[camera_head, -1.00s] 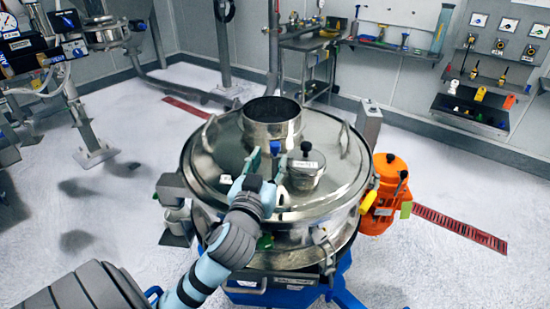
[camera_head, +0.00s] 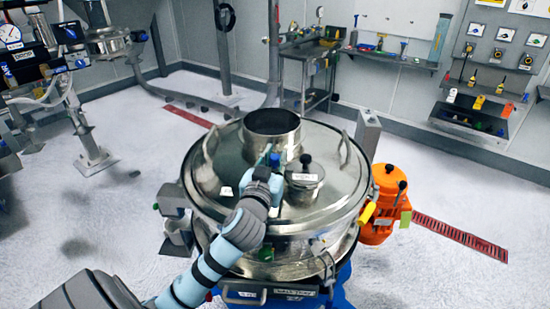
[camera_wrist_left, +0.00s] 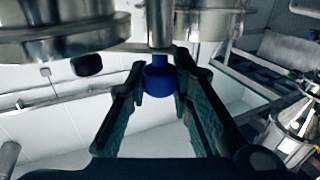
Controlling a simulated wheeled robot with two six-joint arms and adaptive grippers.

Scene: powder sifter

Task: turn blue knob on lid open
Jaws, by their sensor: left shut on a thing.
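The blue knob (camera_head: 275,160) is on the shiny metal lid (camera_head: 325,205) of the round sifter, just in front of the wide open metal neck (camera_head: 272,136). My left gripper (camera_head: 269,161) reaches in from the lower left over the lid and covers part of the knob. In the left wrist view the knob (camera_wrist_left: 159,80) hangs below a metal stem, between the two green-padded fingertips (camera_wrist_left: 161,84). The left gripper is shut on it. My right gripper is in neither view.
A small capped metal port (camera_head: 304,181) stands on the lid right of my gripper. A raised lid handle (camera_head: 344,147) is further right. An orange motor (camera_head: 383,205) is beside the sifter. A shelf bench (camera_head: 308,50) stands by the back wall. Open floor lies around the sifter.

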